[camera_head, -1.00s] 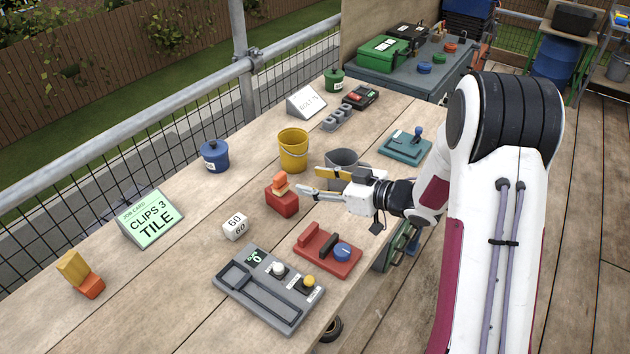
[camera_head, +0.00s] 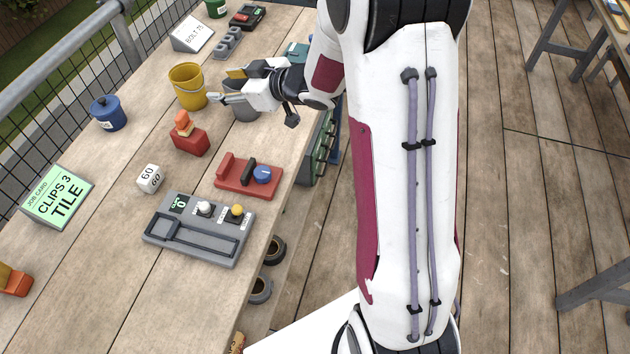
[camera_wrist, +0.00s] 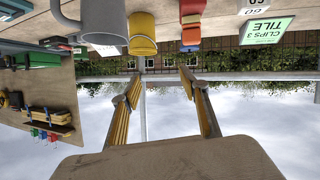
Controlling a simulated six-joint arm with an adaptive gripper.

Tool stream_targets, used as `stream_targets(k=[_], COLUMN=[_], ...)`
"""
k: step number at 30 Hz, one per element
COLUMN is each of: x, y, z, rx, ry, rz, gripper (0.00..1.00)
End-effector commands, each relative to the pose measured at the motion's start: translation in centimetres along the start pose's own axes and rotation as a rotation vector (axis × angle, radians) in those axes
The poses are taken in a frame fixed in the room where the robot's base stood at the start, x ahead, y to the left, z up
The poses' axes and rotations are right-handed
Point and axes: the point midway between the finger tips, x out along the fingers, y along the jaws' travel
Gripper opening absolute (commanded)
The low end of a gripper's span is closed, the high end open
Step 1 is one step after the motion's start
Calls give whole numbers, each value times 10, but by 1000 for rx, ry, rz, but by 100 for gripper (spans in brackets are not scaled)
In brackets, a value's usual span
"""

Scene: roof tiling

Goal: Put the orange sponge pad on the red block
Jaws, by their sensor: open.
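The red block (camera_head: 189,141) stands on the bench in front of the yellow bucket. An orange piece (camera_head: 183,124), which looks like the sponge pad, rests on top of it; its upper part sits a little unevenly. My gripper (camera_head: 225,86) is open and empty, beyond and to the right of the block, near the bucket and apart from the orange piece. In the wrist view, which is upside down, both fingers (camera_wrist: 160,86) are spread with nothing between them. The red block (camera_wrist: 191,36) and orange piece (camera_wrist: 187,84) show beyond them.
The yellow bucket (camera_head: 187,86) and a grey mug (camera_head: 243,108) stand close to my gripper. A white cube (camera_head: 150,178), red fixture (camera_head: 249,177) and grey control panel (camera_head: 197,256) lie nearer. A blue pot (camera_head: 108,114) stands left. Bare bench lies between cube and job card (camera_head: 58,197).

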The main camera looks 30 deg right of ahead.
Motion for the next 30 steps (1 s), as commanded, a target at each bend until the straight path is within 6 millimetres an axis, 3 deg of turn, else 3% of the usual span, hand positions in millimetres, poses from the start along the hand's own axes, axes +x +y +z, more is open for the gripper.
stream_targets(k=[9, 15, 23, 30], x=[-48, -85, -139, -190], y=[30, 37, 32, 12], z=[-29, -38, -43, -39], rx=[-11, 14, 76, 159], ry=[-117, -193, -288, -375], rz=[214, 324, 435, 497], gripper=[44, 44, 44, 44])
